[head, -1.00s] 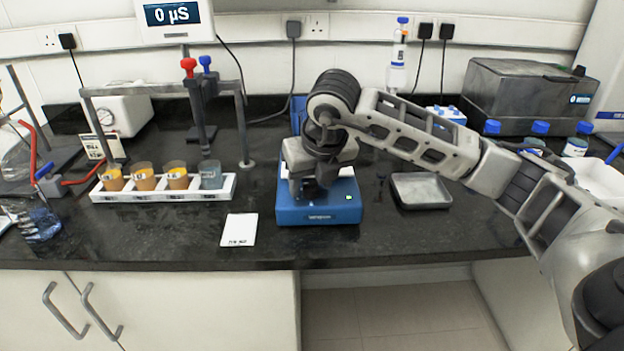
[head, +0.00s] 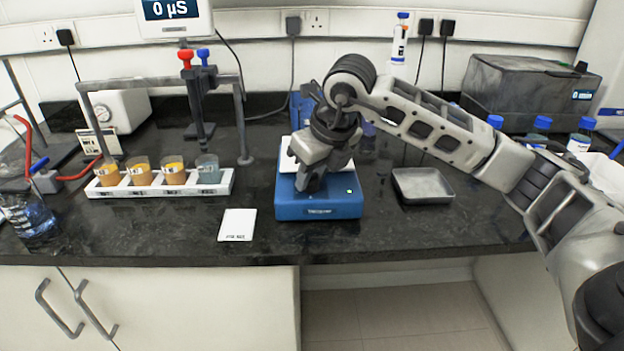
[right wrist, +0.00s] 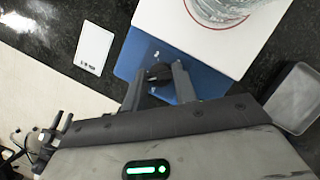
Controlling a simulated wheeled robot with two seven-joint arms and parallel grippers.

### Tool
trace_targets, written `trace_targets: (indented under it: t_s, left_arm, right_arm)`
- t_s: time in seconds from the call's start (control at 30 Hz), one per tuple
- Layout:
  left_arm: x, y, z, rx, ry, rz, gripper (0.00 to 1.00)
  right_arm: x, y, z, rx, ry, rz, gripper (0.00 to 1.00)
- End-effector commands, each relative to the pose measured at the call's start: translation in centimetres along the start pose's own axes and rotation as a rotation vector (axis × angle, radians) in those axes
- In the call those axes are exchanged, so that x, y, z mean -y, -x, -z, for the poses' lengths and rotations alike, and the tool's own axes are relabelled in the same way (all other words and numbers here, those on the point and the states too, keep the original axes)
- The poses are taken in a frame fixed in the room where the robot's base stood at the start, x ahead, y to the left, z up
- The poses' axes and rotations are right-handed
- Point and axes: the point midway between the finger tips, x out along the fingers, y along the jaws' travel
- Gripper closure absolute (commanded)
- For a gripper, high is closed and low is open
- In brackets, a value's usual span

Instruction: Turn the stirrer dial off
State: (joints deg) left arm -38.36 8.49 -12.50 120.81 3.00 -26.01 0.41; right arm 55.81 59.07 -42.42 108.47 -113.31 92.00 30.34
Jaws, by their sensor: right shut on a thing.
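The stirrer (head: 330,210) is a blue box with a white top plate (head: 286,160) near the bench's front edge; a small green light (head: 349,191) glows on its front right. My right gripper (head: 308,189) reaches down to its front, hiding the dial in the head view. In the right wrist view the stirrer's blue body (right wrist: 128,62) shows, and my right gripper (right wrist: 163,82) is shut on the dark dial (right wrist: 159,72). A clear glass vessel (right wrist: 222,10) stands on the white plate in that view. My left gripper is in neither view.
A white card (head: 237,225) lies left of the stirrer, and a grey metal tray (head: 422,186) sits to its right. A white rack (head: 160,188) with several small beakers stands at left. Blue-capped bottles (head: 541,128) stand at the right.

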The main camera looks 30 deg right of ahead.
Motion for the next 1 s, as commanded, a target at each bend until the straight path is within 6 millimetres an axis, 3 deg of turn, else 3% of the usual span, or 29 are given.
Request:
trace_targets:
  t_s: [0.6,1.0]
  left_arm:
    - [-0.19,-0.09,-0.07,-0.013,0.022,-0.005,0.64]
    - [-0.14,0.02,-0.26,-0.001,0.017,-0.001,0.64]
  right_arm:
    - [0.38,0.02,-0.17,0.001,0.53,-0.222,0.95]
    - [0.49,0.03,-0.26,0.001,0.768,-0.319,0.95]
